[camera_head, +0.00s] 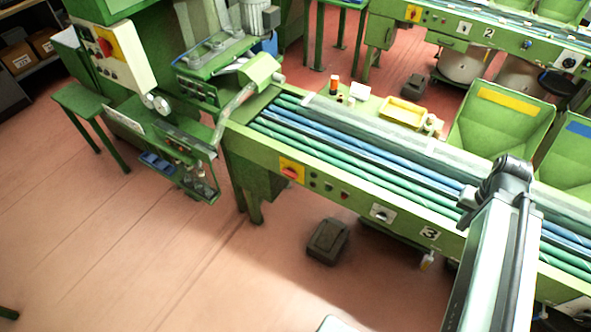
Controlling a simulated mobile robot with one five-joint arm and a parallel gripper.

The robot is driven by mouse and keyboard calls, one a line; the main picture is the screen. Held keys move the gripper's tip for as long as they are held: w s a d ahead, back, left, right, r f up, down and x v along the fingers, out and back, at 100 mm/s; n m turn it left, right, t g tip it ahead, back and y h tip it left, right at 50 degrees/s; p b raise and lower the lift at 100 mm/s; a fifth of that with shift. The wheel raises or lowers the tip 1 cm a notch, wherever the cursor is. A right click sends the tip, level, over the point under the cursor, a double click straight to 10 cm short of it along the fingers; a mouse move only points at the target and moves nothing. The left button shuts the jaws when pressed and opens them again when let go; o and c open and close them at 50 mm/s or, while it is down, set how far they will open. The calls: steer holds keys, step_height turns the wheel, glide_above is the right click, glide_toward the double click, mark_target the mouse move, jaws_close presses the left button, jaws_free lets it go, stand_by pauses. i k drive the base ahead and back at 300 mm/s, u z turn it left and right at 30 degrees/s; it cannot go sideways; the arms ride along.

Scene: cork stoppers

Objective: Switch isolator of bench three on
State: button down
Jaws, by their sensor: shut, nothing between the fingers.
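My arm rises at the right, in front of the bench, up to a black joint; no gripper fingers can be made out. The arm is well to the right of the isolator and covers part of the rail and rollers.
Small buttons and a grey switch (383,214) sit right of the isolator. A dark foot pedal (328,241) lies on the floor below. A green machine (185,150) stands at the left. Another red-yellow isolator (412,14) is on the far bench.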

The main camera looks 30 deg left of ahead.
mark_target(289, 172)
steer(key=z, duration=0.4)
steer(key=i, duration=1)
steer(key=u, duration=3.85)
steer(key=i, duration=0.55)
steer(key=u, duration=0.2)
